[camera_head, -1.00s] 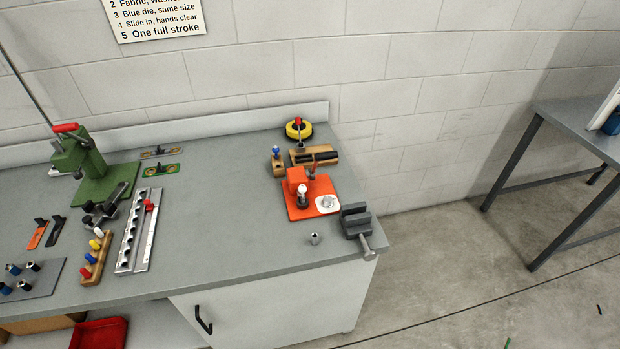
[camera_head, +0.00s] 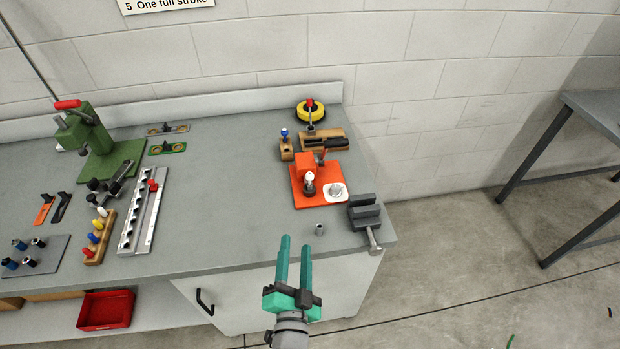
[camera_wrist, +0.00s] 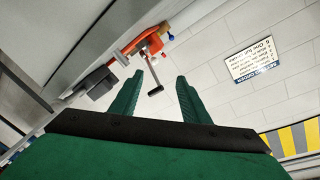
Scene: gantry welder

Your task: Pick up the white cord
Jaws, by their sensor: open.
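I cannot make out a white cord for certain. A small white, rounded piece (camera_head: 335,191) lies at the right front of the orange base (camera_head: 309,201) on the bench; whether it is cord is too small to tell. My green gripper (camera_head: 295,243) is open and empty, with its two long fingers pointing toward the bench. In the picture it lies below the orange base, at the bench's front edge. In the wrist view my gripper (camera_wrist: 160,78) has nothing between its fingers; orange parts (camera_wrist: 148,43) show beyond them.
A grey vise (camera_head: 366,213) sits at the bench's right corner, near a small metal cylinder (camera_head: 319,229). A yellow roll (camera_head: 310,112) stands behind. A green press (camera_head: 90,140) and tool racks fill the left. The bench middle (camera_head: 235,190) is clear.

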